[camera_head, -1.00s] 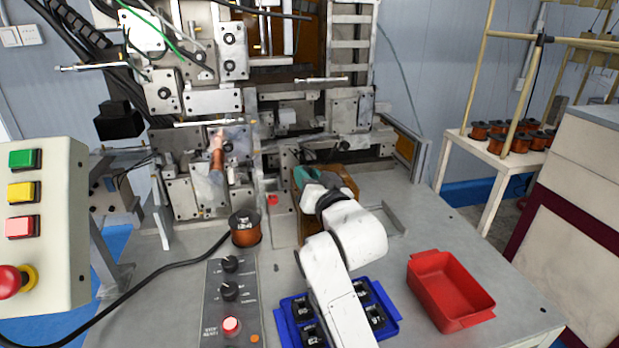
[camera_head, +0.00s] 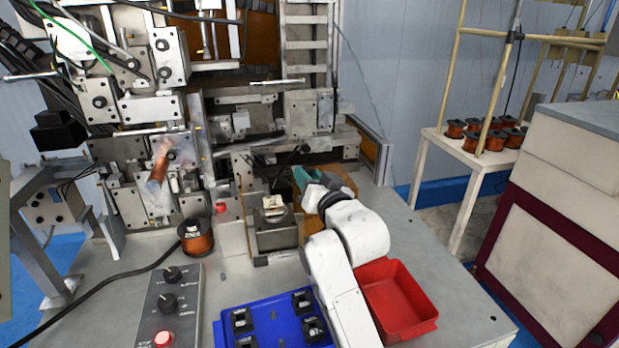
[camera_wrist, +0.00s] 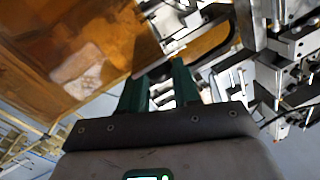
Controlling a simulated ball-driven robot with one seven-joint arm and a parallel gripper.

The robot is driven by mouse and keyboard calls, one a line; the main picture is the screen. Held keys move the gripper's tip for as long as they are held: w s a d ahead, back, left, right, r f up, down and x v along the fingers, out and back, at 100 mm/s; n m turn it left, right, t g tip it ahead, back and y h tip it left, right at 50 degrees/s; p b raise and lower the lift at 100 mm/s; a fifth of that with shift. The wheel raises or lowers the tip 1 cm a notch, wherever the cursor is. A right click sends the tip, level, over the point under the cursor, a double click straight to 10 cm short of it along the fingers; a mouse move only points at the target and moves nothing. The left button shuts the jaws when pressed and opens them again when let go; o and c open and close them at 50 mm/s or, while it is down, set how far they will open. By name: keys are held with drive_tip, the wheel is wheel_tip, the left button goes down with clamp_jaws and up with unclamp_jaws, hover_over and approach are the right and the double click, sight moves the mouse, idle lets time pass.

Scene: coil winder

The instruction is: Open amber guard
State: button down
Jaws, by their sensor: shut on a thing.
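The amber guard (camera_head: 312,201) is a see-through orange-brown panel at the right of the winder's work spot, partly hidden behind my white arm. In the wrist view it fills the upper left as a large amber sheet (camera_wrist: 70,50). My gripper (camera_head: 305,178), with green fingers, is at the guard's upper left side. In the wrist view the fingers (camera_wrist: 158,78) are shut at the guard's edge, by a dark curved part; the exact grip is hidden. A grey fixture block (camera_head: 277,238) with a pale part on top stands uncovered left of the guard.
A blue tray (camera_head: 228,327) with black parts and a red bin (camera_head: 398,300) lie in front, close to my arm. A copper spool (camera_head: 196,235) and control box (camera_head: 172,305) are at left. Winder machinery (camera_head: 130,165) stands behind.

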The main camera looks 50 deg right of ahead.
drive_tip(key=c, duration=0.8)
unclamp_jaws()
drive_tip(key=shift+s+a, duration=0.25)
drive_tip(key=shift+s, duration=0.25)
drive_tip(key=b+v, duration=0.2)
drive_tip(key=v, duration=0.7)
drive_tip(key=shift+s+a, duration=0.15)
drive_tip(key=shift+s, duration=0.15)
